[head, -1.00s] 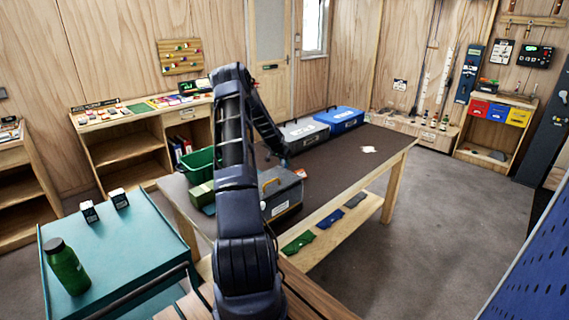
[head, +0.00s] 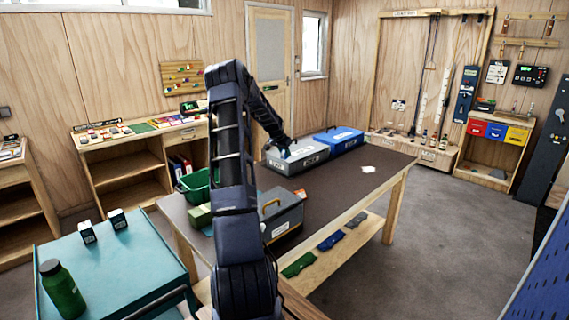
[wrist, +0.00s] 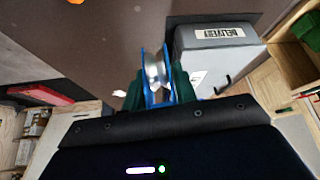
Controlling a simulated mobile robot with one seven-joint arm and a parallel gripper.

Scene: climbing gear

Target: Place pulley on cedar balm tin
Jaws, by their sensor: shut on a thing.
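My gripper (wrist: 160,84) is shut on the pulley (wrist: 155,74), which has blue side plates and a silver wheel and sits between the dark green finger pads. In the head view my gripper (head: 287,147) is at the far end of the arm, over or beside the grey lidded box (head: 300,159); the pulley is too small to make out there. In the wrist view the grey box (wrist: 220,65), labelled "DELIVERY", is right of the pulley and apart from it. I cannot pick out the cedar balm tin in either view.
The dark-topped table (head: 345,190) also bears a blue box (head: 338,139), a green bin (head: 196,184), a grey toolbox (head: 283,215) and a white item (head: 368,169). Its right part is mostly clear. A teal cart (head: 125,262) with a green bottle (head: 62,289) stands front left.

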